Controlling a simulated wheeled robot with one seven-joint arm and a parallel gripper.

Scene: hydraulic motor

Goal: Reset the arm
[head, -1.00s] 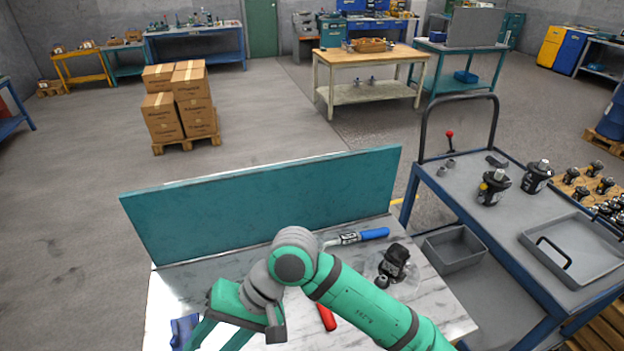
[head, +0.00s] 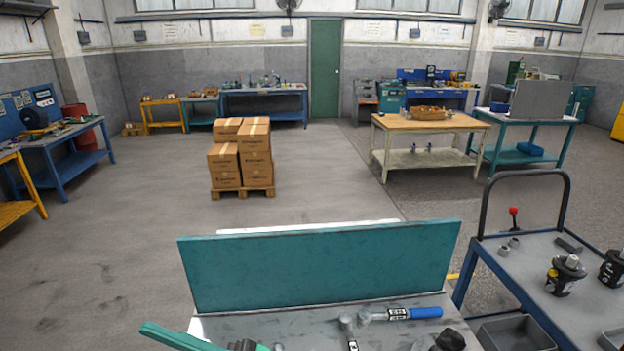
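Only a part of my arm shows, at the bottom left edge of the head view. A green piece of it (head: 180,338) with a dark ribbed part beside it reaches up over the workbench (head: 290,325). The fingertips cannot be made out, so whether my gripper is open or holds anything is unclear. The bench has a tall teal back panel (head: 320,268). A wrench with a blue handle (head: 425,312) lies on the bench in front of the panel. A dark motor part (head: 450,342) is cut off by the lower edge.
A blue-framed cart (head: 560,285) at the right carries dark motors (head: 566,275) and a black push handle. Stacked cartons (head: 240,157) stand on a pallet beyond the bench. The floor at left is open.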

